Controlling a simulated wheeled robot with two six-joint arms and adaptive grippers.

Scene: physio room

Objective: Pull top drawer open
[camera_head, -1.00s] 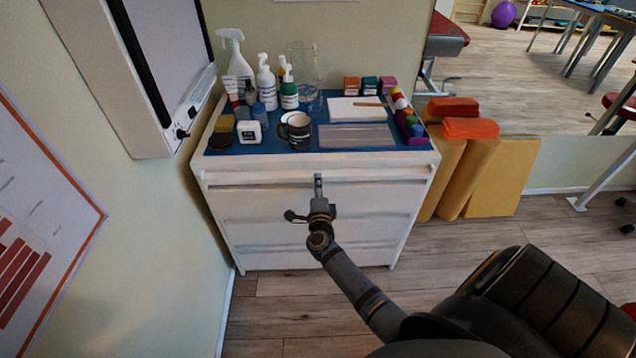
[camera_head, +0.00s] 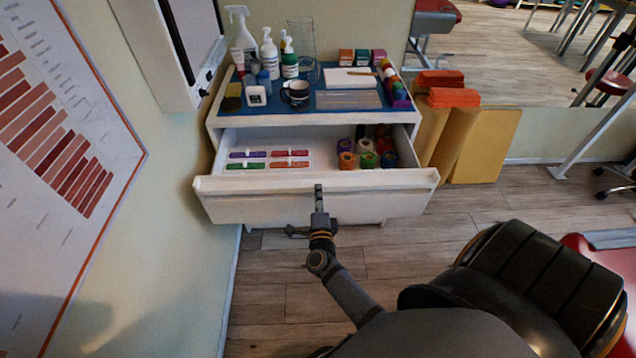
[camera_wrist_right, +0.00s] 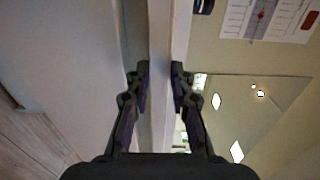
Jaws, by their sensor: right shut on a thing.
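The white top drawer (camera_head: 370,181) of the cabinet is pulled well out toward me in the head view, its inside showing. My right gripper (camera_head: 319,192) is at the middle of the drawer's front edge. In the right wrist view, the fingers of my right gripper (camera_wrist_right: 158,85) are on both sides of a pale upright-looking strip, the drawer front's edge (camera_wrist_right: 160,40), and shut on it. My left gripper is in neither view.
The drawer holds coloured flat packs (camera_head: 268,159) and several colourful rolls (camera_head: 367,160). Bottles (camera_head: 269,55), a mug (camera_head: 295,94) and boxes (camera_head: 361,56) stand on the cabinet top. Yellow padded blocks (camera_head: 478,145) stand to the right. A wall is close on the left.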

